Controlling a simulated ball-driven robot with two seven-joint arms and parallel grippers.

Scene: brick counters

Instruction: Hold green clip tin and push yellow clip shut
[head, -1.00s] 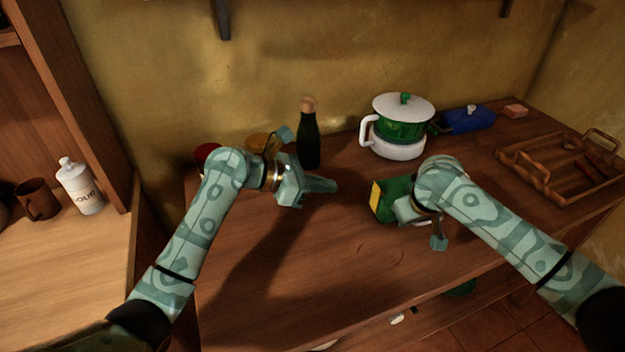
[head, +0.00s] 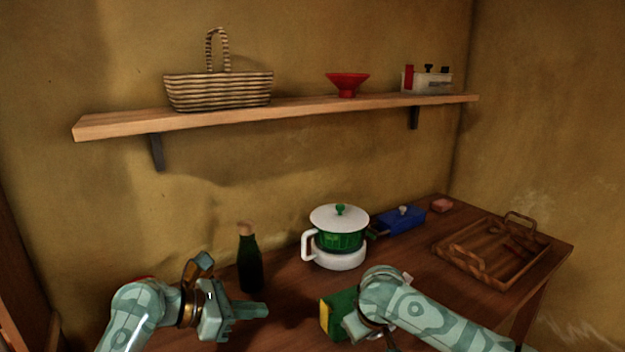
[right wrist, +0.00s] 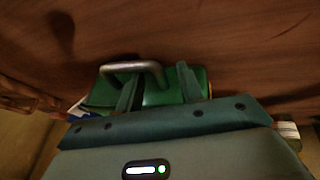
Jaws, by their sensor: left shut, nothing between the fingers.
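The green clip tin (head: 343,303) is on the counter, with the yellow clip (head: 325,319) on its left side. Whether the clip stands open or flat is too small to tell. My left gripper (head: 262,310) is shut and empty, left of the tin and apart from it, pointing toward it. My right gripper (right wrist: 158,84) has its fingers at the tin, and green shows between them in the right wrist view. A grey metal loop (right wrist: 133,68) is by the left finger there. In the head view my right wrist hides the fingers and part of the tin.
A dark bottle (head: 249,262) stands behind my left gripper. A white and green lidded pot (head: 340,238), a blue box (head: 400,220) and a wooden tray (head: 465,262) are farther back and right.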

